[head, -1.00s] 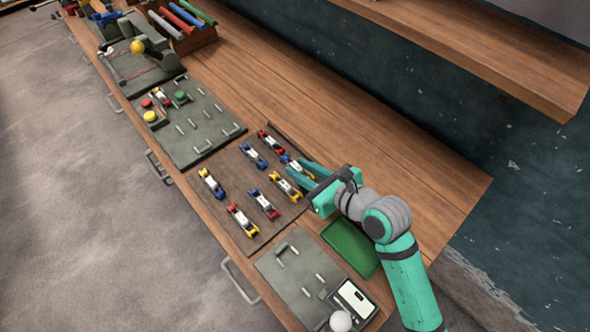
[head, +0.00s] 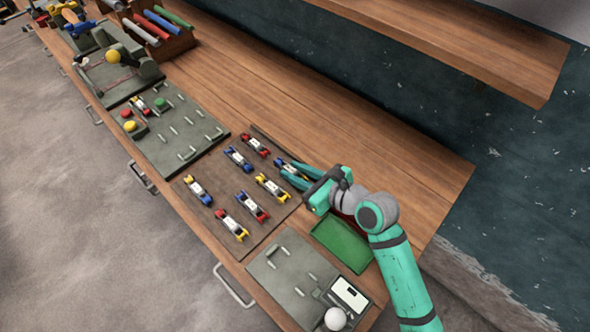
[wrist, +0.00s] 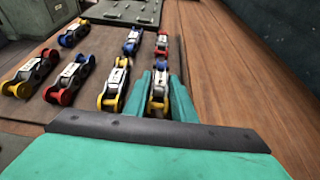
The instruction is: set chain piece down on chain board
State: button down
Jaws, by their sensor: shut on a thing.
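My gripper (head: 291,174) is shut on a chain piece (head: 284,165) with a white middle and a blue far end; its near end looks yellow in the wrist view (wrist: 158,102). The fingers flank the piece and hide part of it. It is over the far right part of a brown board (head: 262,238) that bears several similar chain pieces; I cannot tell whether it is lifted. Beyond it lies a grey-green board (head: 180,152) with metal pegs, red, yellow and green knobs and one chain piece (head: 139,104). I cannot tell which is the chain board.
A green tray (head: 342,243) lies near my gripper. A grey panel (head: 285,283) with a white ball (head: 335,319) is at the near end. A rack of coloured rods (head: 150,35) stands at the far end. The bench's right side is clear, below a wooden shelf (head: 450,45).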

jog(key=c, duration=1.4)
grip_release()
jog(key=v, duration=1.1)
jog(key=shift+w+a, duration=0.1)
jog(key=shift+w, duration=0.05)
